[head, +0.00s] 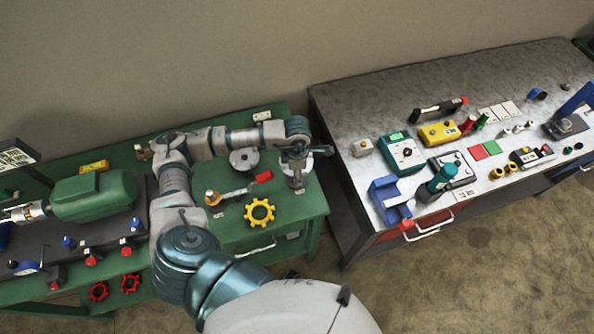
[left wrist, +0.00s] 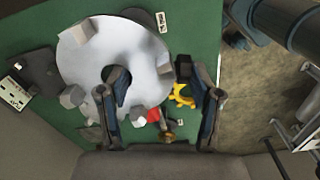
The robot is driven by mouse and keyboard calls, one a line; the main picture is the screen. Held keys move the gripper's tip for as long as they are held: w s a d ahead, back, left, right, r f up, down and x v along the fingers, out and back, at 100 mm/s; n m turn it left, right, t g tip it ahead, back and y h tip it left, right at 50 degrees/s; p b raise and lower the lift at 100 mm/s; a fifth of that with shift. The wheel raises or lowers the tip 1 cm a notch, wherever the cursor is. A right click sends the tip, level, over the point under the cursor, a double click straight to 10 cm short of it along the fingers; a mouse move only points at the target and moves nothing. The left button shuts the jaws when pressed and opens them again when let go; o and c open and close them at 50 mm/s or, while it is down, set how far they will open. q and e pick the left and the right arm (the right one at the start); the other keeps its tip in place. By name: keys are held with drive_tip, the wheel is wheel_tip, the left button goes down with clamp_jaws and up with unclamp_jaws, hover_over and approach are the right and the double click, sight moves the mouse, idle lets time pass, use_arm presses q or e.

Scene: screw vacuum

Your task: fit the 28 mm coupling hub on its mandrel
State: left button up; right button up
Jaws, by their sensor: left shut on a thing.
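The coupling hub (left wrist: 138,50), a large pale disc with a bore and raised claws, fills the upper left of the left wrist view. My left gripper (left wrist: 150,76) is shut on it, with one finger by the bore and the other by the outer edge. In the head view my left gripper (head: 295,153) is over the right end of the green bench, largely covering the hub. A grey round piece (head: 243,161) with a raised centre stands to its left; I cannot tell whether it is the mandrel. My right gripper is not in view.
A yellow handwheel (head: 259,212) and a red-handled tool (head: 264,177) lie on the green bench (head: 290,222) near the gripper. A green motor (head: 95,196) stands at its left. A grey table (head: 350,102) with several parts is to the right, across a gap.

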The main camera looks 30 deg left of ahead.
use_arm(q)
drive_tip(key=shift+f+b, duration=1.25)
drive_tip(key=shift+f, duration=0.2)
drive_tip(key=o, duration=1.7)
wheel_tip(320, 180, up, 12)
drive_tip(key=shift+w+f, duration=0.1)
